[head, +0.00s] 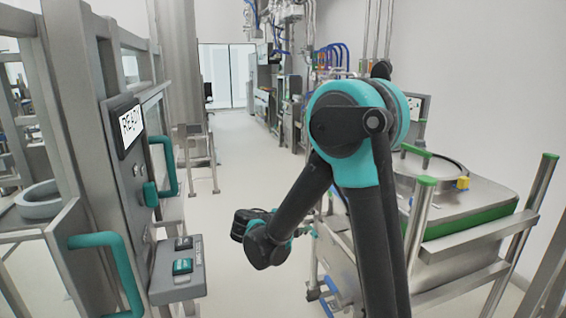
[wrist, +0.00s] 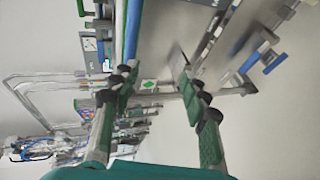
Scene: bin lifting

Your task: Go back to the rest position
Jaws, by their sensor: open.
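My gripper (wrist: 158,85) is open and empty in the wrist view, with its two green-padded fingers apart and nothing between them. In the head view my dark arm with teal joints rises at the centre right and bends down to the left. Its wrist end hangs over the aisle, between the machine on the left and the metal station on the right. The fingertips are too small and partly hidden there to make out.
A metal bin station (head: 470,212) with green-capped posts stands on the right. The aisle floor (head: 240,150) ahead is clear.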

